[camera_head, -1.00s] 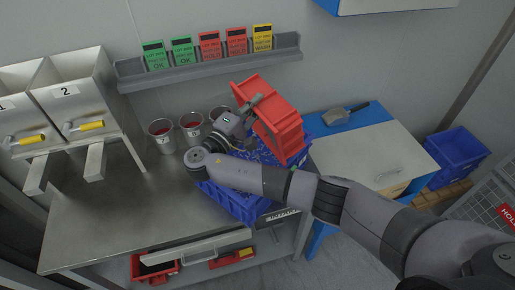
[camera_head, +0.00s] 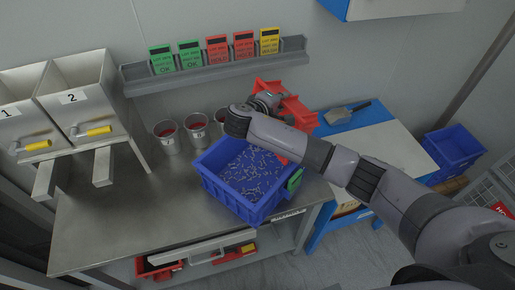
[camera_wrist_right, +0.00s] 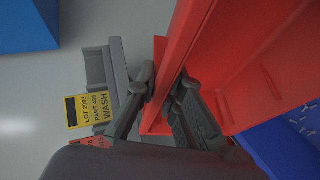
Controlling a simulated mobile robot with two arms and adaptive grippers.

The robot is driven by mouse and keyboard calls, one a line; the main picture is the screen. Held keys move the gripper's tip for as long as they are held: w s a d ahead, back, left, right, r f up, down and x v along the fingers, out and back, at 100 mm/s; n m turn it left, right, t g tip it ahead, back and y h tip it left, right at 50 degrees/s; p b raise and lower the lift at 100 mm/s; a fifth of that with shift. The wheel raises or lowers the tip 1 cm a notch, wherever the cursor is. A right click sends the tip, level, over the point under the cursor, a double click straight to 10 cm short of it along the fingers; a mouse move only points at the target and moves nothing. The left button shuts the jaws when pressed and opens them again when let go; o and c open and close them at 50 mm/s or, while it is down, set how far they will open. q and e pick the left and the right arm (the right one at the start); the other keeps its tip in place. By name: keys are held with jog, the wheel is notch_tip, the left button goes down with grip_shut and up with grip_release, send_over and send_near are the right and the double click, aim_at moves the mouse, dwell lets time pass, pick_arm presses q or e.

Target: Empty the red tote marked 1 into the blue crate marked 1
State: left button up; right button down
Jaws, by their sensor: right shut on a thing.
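The red tote (camera_head: 298,112) is held in the air behind and just right of the blue crate, partly hidden by my right arm. No number is legible on it. My right gripper (camera_head: 268,100) is shut on the tote's wall; in the right wrist view its fingers (camera_wrist_right: 163,90) pinch the red rim (camera_wrist_right: 185,45). What is inside the tote cannot be seen. The blue crate (camera_head: 236,206) stands on the steel table with many small metal parts spread inside. A corner of it shows in the right wrist view (camera_wrist_right: 262,148). My left gripper is not in view.
Several metal cups (camera_head: 197,127) stand behind the crate's left. Two steel hoppers (camera_head: 75,98) are at the left. A card rack (camera_head: 215,66) is on the wall. A scoop (camera_head: 345,113) lies on the blue-and-white cabinet at right. The table's front left is clear.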

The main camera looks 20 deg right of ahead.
aim_at(296, 100)
jog(key=d+y, duration=0.1)
jog(key=d+g+y, duration=0.1)
jog(key=d, duration=0.1)
jog(key=d+m+p, duration=0.1)
jog(key=d, duration=0.1)
jog(key=shift+w+r+g+y, duration=0.3)
jog(key=shift+w+r+y, duration=0.05)
jog(key=shift+w+y, duration=0.05)
jog(key=shift+w+d+y, duration=0.15)
jog(key=shift+d+y, duration=0.15)
jog(key=w+d+r+m+g+y, duration=0.1)
jog(key=w+d+r+g+y, duration=0.1)
jog(key=d+r+y, duration=0.25)
jog(key=d+f+y+b, duration=0.2)
jog(key=d+f+b, duration=0.1)
jog(key=f, duration=0.4)
jog(key=w+d+f+m+g+y+b, duration=0.1)
jog(key=d+f+y+b, duration=0.2)
jog(key=d+f+b, duration=0.1)
jog(key=shift+f+b, duration=0.6)
jog(key=shift+f, duration=0.75)
jog(key=shift+a, duration=0.1)
